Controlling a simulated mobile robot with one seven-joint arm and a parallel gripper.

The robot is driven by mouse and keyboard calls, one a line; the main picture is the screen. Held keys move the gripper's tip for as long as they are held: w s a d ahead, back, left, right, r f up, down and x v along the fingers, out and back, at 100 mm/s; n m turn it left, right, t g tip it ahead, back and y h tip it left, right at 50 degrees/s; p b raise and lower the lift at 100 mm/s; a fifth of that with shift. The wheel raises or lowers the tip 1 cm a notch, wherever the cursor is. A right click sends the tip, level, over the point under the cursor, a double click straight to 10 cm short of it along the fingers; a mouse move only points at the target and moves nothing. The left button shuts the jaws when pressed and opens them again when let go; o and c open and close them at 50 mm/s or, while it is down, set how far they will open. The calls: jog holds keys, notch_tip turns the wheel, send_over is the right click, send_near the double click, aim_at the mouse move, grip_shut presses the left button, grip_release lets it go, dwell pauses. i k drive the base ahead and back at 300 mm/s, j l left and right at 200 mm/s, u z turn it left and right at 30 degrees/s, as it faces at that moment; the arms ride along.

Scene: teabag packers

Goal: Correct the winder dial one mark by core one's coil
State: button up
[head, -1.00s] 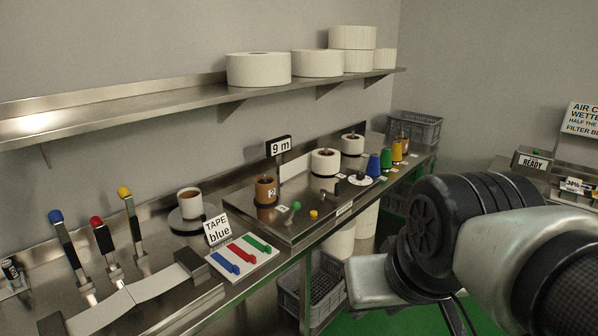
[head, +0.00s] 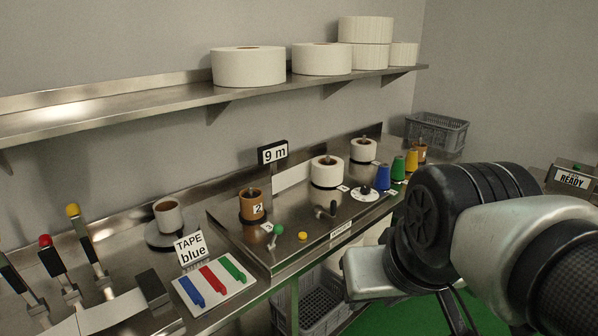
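The winder bench (head: 290,262) is a steel deck against the wall. A white round dial (head: 367,196) with a dark knob lies on its right part; its marks are too small to read. Two white coils sit on spindles, a nearer one (head: 327,172) and a farther one (head: 363,151). A brown core (head: 252,203) labelled 2 stands at the left end. Which coil belongs to core one cannot be read. A sign (head: 272,153) reads "9 m". My arm fills the lower right; my gripper's fingers do not show.
A green-knobbed lever (head: 278,230), a yellow button (head: 302,236) and a black lever (head: 333,209) stand on the deck. A shelf (head: 150,112) with rolls runs above.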

aim_at(364, 189)
jog(key=i+l+u, duration=0.1)
jog(key=i+l, duration=0.15)
jog(key=l, duration=0.15)
jog(key=i+l, duration=0.25)
jog(key=i+l+u, duration=0.15)
jog(key=l, duration=0.35)
jog(key=i+l+u, duration=0.1)
jog(key=i+l, duration=0.25)
jog(key=i+l+u, duration=0.1)
jog(key=l, duration=0.45)
jog(key=i+l, duration=0.3)
jog(key=l, duration=0.15)
jog(key=i+l+u, duration=0.15)
jog(key=l, duration=0.3)
jog(key=i+l+u, duration=0.1)
jog(key=l, duration=0.35)
jog(key=i, duration=0.1)
